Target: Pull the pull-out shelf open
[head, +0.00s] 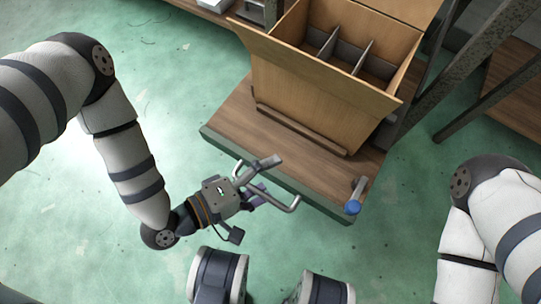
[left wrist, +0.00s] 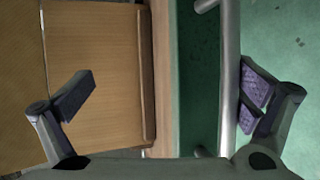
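The pull-out shelf (head: 226,120) has a brown wood-look top and a green front edge, and it juts out past the dark metal posts. A grey bar handle (head: 293,206) is fixed to its front. My left gripper (head: 265,179) is at the handle, open. In the left wrist view the handle (left wrist: 229,75) runs between the spread fingers, close to the right finger and well apart from the left one, which is over the box side. Whether a finger touches it I cannot tell. My right arm shows at the right edge; its gripper is out of view.
An open cardboard box (head: 310,100) with dividers stands on the shelf. A blue-tipped latch (head: 354,205) is at the shelf's front right corner. Dark metal posts (head: 470,65) stand to the right. The green floor in front is clear apart from my own parts.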

